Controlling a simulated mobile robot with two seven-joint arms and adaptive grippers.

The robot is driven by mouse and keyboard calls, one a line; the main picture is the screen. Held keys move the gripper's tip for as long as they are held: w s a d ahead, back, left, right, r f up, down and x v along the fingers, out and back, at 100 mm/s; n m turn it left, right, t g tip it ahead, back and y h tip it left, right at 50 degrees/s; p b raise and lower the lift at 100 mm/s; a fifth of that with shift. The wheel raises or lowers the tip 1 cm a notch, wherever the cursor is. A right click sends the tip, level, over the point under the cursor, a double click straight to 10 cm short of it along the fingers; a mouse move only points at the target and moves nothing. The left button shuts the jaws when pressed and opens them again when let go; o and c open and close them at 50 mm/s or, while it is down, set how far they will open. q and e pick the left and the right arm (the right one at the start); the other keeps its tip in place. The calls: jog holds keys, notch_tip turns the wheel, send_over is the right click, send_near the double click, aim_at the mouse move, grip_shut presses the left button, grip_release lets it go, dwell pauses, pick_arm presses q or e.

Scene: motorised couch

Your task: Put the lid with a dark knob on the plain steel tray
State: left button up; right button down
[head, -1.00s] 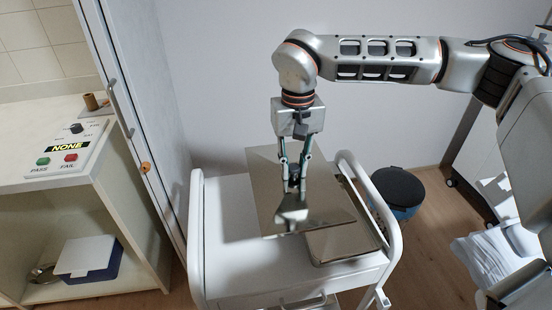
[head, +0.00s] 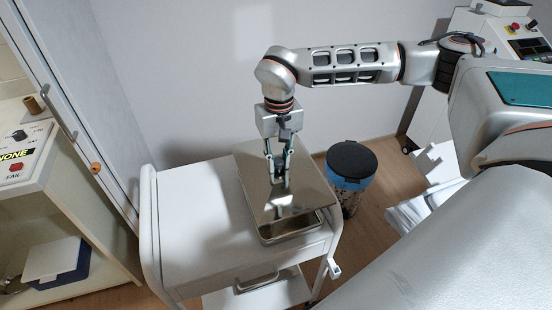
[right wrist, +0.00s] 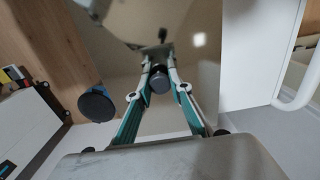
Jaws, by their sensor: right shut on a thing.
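The flat steel lid (head: 305,187) hangs from my right gripper (head: 279,178), which is shut on its dark knob. In the right wrist view the fingers (right wrist: 159,70) close around the dark round knob (right wrist: 159,82), with the shiny lid (right wrist: 195,75) beyond it. The plain steel tray (head: 290,232) is at the right front part of the white cart top. The lid covers the tray's back part in the head view, and the tray's front edge shows below it. I cannot tell whether lid and tray touch. My left gripper is out of view.
The white cart (head: 190,215) has a clear top to the left and raised side rails. A dark-lidded blue bin (head: 350,165) stands right of it. A cabinet with a button panel (head: 20,160) is at the left. A grey couch surface (head: 440,250) fills the lower right.

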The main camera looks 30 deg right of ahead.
aim_at(278, 171)
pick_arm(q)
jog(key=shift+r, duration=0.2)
pick_arm(e)
jog(key=shift+r+p, duration=0.1)
jog(key=shift+p, duration=0.3)
notch_tip(278, 171, down, 2)
jog(key=shift+b, duration=0.3)
notch_tip(278, 171, down, 2)
jog(key=shift+f+b, duration=0.15)
jog(key=shift+b, duration=0.3)
jog(key=shift+f+b, duration=0.5)
jog(key=shift+f, duration=0.85)
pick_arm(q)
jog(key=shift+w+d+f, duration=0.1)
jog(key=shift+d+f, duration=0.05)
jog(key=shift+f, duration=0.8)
pick_arm(e)
jog(key=shift+f, duration=0.5)
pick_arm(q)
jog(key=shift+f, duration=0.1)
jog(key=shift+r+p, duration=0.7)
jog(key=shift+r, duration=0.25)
pick_arm(e)
jog(key=shift+f, duration=0.35)
